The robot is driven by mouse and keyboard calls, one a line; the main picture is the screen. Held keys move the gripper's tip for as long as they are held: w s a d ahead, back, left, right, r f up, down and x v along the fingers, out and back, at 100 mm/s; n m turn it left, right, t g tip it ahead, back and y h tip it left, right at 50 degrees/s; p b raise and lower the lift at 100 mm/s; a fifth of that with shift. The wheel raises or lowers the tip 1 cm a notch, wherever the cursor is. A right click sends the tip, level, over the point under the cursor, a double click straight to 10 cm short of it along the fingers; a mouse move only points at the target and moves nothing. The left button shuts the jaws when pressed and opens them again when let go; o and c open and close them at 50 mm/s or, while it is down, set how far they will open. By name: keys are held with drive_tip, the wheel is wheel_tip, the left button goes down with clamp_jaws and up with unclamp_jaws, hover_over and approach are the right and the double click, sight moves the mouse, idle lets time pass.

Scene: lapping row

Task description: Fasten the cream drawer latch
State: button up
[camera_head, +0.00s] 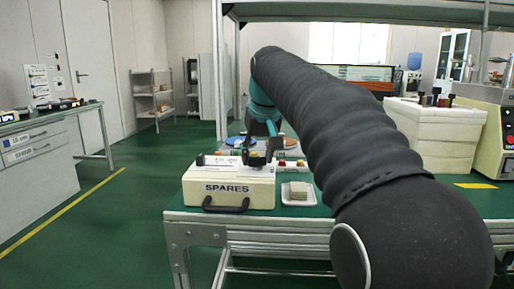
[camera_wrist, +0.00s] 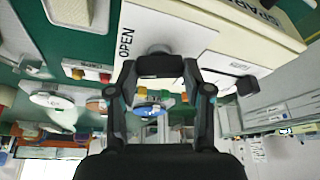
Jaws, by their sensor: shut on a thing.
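The cream drawer box (camera_head: 228,190) marked SPARES stands on the green bench, with a dark pull handle on its front. In the wrist view, its cream body (camera_wrist: 265,32) fills the top, beside a white plate (camera_wrist: 178,30) lettered OPEN. My gripper (camera_head: 262,153) is over the right part of the box top. The fingers hide part of the knob, and the latch's exact position is hard to tell.
A white tray (camera_head: 313,198) holding a pale block (camera_head: 299,190) sits right of the box. Small red and yellow buttons (camera_head: 291,164) are behind it. A white foam crate (camera_head: 432,135) and a machine (camera_head: 492,125) stand farther right. My arm crosses above the bench.

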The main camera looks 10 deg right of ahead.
drive_tip(key=n+p, duration=0.1)
drive_tip(key=n, duration=0.1)
drive_tip(key=n+y+p, duration=0.1)
drive_tip(key=shift+d+r+n+g+p, duration=0.1)
drive_tip(key=shift+r+n+g+p, duration=0.1)
drive_tip(key=shift+n+g+p, duration=0.15)
drive_tip(key=n+p, duration=0.1)
drive_tip(key=n, duration=0.1)
drive_tip(key=n+y+p, duration=0.1)
drive_tip(key=shift+n+g+y, duration=0.25)
drive_tip(key=shift+n+y, duration=0.05)
drive_tip(key=shift+n, duration=0.05)
drive_tip(key=n, duration=0.1)
drive_tip(key=n+g+y, duration=0.1)
drive_tip(key=n, duration=0.1)
drive_tip(key=shift+w+d+f+p, duration=0.1)
drive_tip(key=shift+w+f+p, duration=0.1)
drive_tip(key=shift+p, duration=0.15)
drive_tip(key=shift+n+g, duration=0.4)
drive_tip(key=shift+n, duration=1.1)
drive_tip(key=o, duration=1.2)
drive_tip(key=shift+c, duration=0.2)
drive_tip(key=shift+r, duration=0.1)
